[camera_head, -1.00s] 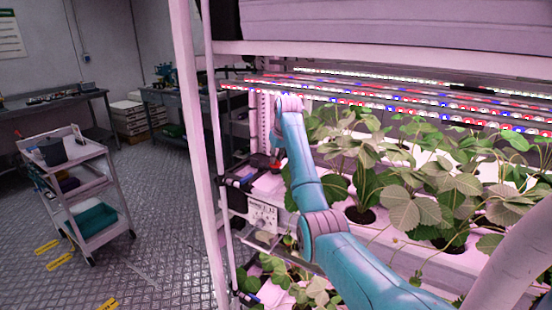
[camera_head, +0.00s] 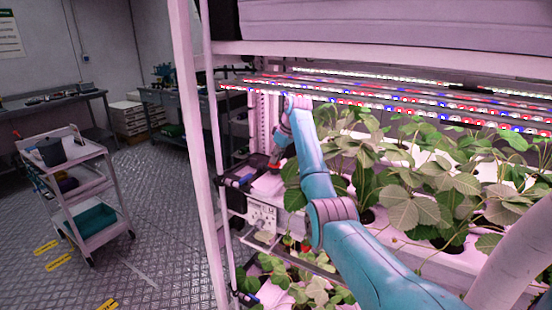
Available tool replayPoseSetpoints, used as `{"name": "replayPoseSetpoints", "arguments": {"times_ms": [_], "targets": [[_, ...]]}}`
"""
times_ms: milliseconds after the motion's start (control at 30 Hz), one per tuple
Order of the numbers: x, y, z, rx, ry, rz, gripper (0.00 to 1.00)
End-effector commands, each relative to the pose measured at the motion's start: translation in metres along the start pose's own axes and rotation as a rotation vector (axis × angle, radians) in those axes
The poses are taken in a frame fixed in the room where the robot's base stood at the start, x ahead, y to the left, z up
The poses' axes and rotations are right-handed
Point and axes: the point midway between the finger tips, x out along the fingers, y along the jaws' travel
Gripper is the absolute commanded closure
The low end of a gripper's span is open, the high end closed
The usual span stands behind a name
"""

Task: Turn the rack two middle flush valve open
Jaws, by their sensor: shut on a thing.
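My arm reaches over the middle shelf to the rack's left end. My gripper (camera_head: 275,158) is small there, pointing down beside the upright, and is shut on a small red part, which I take to be the middle flush valve's handle (camera_head: 274,164). The fingers and the valve body are mostly hidden, and the handle's angle cannot be told. A dark pipe with a blue fitting (camera_head: 245,180) runs just left of it.
A white control box (camera_head: 262,216) hangs below the valve area. Strawberry plants (camera_head: 415,205) fill the shelf at right, under LED strips (camera_head: 400,104). A pale rack post (camera_head: 192,150) stands at left. A cart (camera_head: 85,190) stands on open floor further left.

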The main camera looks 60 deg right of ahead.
Motion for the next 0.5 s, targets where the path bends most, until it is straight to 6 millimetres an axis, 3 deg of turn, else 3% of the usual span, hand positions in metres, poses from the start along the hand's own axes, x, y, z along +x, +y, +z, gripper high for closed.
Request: {"name": "replayPoseSetpoints", "arguments": {"times_ms": [500], "targets": [[0.0008, 0.0011, 0.0011, -0.113, -0.003, -0.049, 1.00]]}}
